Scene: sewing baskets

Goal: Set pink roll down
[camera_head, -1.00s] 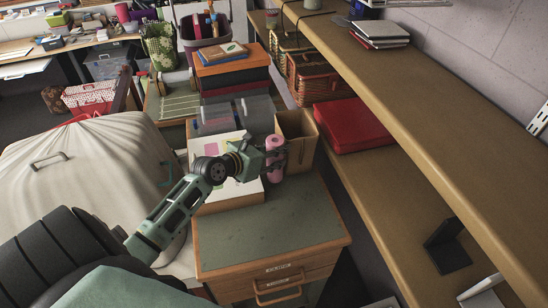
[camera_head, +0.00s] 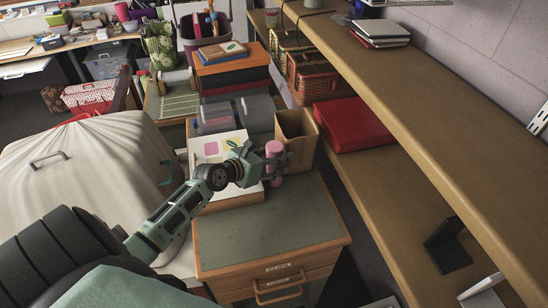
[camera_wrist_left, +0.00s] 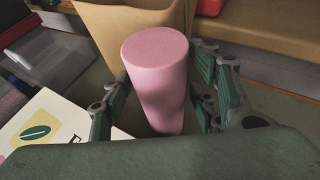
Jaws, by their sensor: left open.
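The pink roll (camera_head: 273,149) stands upright at the back right of the green cabinet top (camera_head: 270,235), just in front of the open tan box (camera_head: 296,135). In the left wrist view the pink roll (camera_wrist_left: 157,75) fills the middle, its round top facing up. My left gripper (camera_head: 276,163) is around the roll at mid-height. Its fingers (camera_wrist_left: 160,98) are open, one on each side, with a visible gap at the left finger. The roll's base is partly hidden by my wrist. My right gripper is not in view.
A white sheet with a leaf picture (camera_head: 220,150) lies left of the roll. A red case (camera_head: 352,125) sits on the shelf to the right. The front of the cabinet top is clear.

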